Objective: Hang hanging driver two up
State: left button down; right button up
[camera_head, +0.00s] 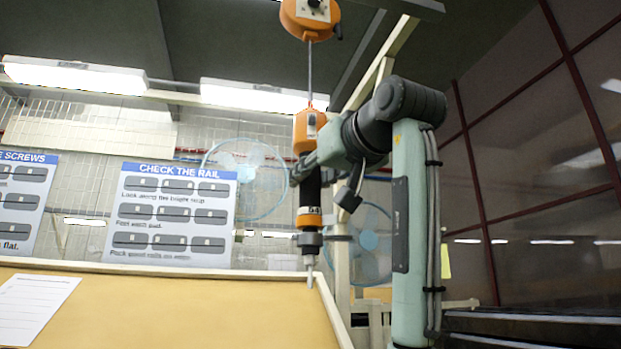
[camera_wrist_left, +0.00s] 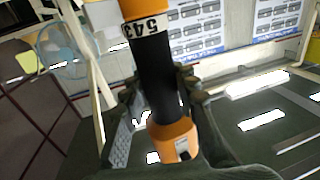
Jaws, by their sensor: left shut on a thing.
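An orange and black driver (camera_head: 312,200) hangs upright, bit down, on a cable below an orange round balancer (camera_head: 309,14) at the top of the head view. My left gripper (camera_head: 304,168) reaches in from the right of the picture and is shut on the driver's upper part. In the left wrist view the fingers (camera_wrist_left: 158,98) lie on both sides of the driver's black grip (camera_wrist_left: 160,70), between its orange ends. A white label reading 543 shows near one orange end. The driver's tip is just above the board's rim. My right gripper is not in view.
A tan board (camera_head: 190,310) with a pale rim and a paper sheet (camera_head: 32,308) fills the lower left. A "Check the rail" sign (camera_head: 172,213) stands behind it. Fans (camera_head: 245,178) are at the back. A slanted pale beam (camera_head: 385,60) runs near my arm.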

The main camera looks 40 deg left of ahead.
pick_arm(q)
jog(key=shift+c, duration=0.6)
grip_release()
jog(key=shift+d, duration=0.1)
dwell(0.6)
jog(key=r+p+v, duration=0.1)
jog(key=r+v, duration=0.1)
jog(key=v, duration=0.8)
dwell(1.2)
jog(key=shift+r, duration=0.1)
